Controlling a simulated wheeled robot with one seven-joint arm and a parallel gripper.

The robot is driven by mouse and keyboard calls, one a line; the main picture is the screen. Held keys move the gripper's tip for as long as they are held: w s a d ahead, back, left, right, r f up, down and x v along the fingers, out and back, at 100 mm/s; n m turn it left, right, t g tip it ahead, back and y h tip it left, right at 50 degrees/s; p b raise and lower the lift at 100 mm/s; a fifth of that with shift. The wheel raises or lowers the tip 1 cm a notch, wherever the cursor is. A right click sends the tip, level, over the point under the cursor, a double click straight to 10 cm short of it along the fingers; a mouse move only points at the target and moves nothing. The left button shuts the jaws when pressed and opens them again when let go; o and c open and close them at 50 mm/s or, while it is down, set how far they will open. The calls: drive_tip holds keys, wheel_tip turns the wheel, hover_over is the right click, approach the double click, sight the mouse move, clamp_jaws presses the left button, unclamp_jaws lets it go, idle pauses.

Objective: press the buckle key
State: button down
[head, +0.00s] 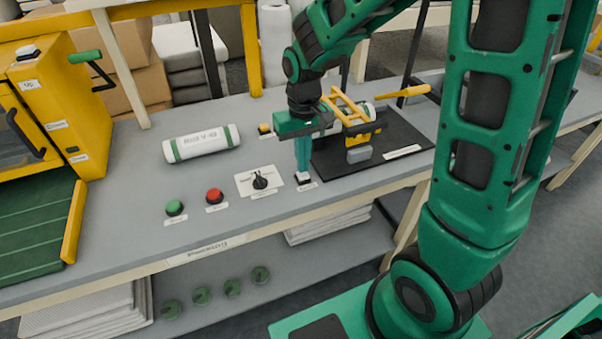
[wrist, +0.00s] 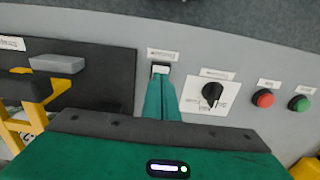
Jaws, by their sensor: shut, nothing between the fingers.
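A small key with a white top and dark base (head: 303,179) sits on the grey bench top near its front edge, with a label beside it too small to read. It also shows in the wrist view (wrist: 160,68). My gripper (head: 303,171) points down, shut and empty, with its green fingertips right at this key. In the wrist view the fingertips (wrist: 164,82) overlap the key's lower part; I cannot tell whether they touch it. A second small key, yellow on a dark base (head: 265,130), stands farther back, left of my gripper.
A black rotary knob (head: 260,182), a red button (head: 214,196) and a green button (head: 174,208) line up to the left. A yellow fixture (head: 362,138) on a black mat (head: 408,142) stands right of my gripper. A labelled white roll (head: 201,144) lies behind left.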

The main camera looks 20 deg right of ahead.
idle(0.3)
drive_tip(key=shift+r, duration=3)
drive_tip(key=s+d+r+m, duration=0.1)
drive_tip(key=s+d+m, duration=0.2)
drive_tip(key=s+d, duration=0.5)
drive_tip(key=s+d+r+m, duration=0.1)
drive_tip(key=s+d+m, duration=0.2)
drive_tip(key=s+d, duration=0.6)
drive_tip(key=s, duration=0.6)
drive_tip(key=shift+s+r, duration=0.2)
drive_tip(key=shift+r, duration=0.2)
drive_tip(key=shift+d, duration=0.1)
drive_tip(key=shift+w+f, duration=0.25)
drive_tip(key=shift+w, duration=0.4)
